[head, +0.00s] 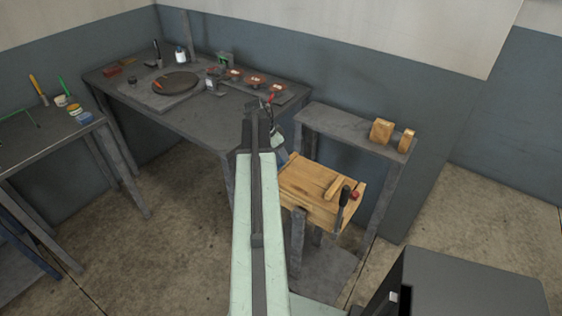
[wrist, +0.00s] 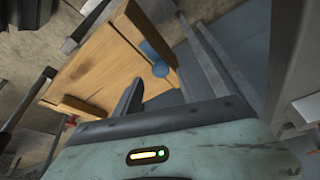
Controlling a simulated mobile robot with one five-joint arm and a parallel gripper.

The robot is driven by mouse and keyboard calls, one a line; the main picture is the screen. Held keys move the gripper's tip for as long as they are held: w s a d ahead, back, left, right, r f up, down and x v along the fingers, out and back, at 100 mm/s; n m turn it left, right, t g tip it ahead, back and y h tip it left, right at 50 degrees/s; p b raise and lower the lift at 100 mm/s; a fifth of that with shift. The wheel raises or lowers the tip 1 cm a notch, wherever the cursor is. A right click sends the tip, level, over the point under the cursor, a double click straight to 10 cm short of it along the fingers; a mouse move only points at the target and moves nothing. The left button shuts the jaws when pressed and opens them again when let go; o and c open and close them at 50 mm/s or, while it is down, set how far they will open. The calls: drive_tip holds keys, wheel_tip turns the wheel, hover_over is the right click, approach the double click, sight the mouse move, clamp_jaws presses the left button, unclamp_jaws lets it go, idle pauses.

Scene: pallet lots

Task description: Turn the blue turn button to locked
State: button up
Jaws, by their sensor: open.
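The blue turn button (wrist: 160,69) shows in the wrist view as a small blue round piece at the edge of the wooden box (wrist: 100,62). In the head view the box (head: 305,203) is at right of centre, and my arm hides most of the area around the button. My gripper (wrist: 160,88) is open, its dark fingers pointing toward the button. The button appears between or just beyond the fingertips; I cannot tell whether they touch it. In the head view my gripper is at the box's left back corner, largely hidden by the arm. The button's lock position is unclear.
A grey workbench (head: 190,118) with a dark round plate (head: 175,82) and red-topped parts stands behind left. A grey shelf (head: 340,126) with wooden blocks (head: 382,131) stands behind the box. A black-handled tool (head: 343,203) stands at the box's right. A dark cabinet (head: 465,285) is at lower right.

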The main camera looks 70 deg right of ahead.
drive_tip(key=b+x, duration=0.1)
drive_tip(key=x, duration=0.1)
drive_tip(key=shift+w+f, duration=0.1)
drive_tip(key=shift+f, duration=0.25)
drive_tip(key=shift+r, duration=0.15)
drive_tip(key=shift+c, duration=0.3)
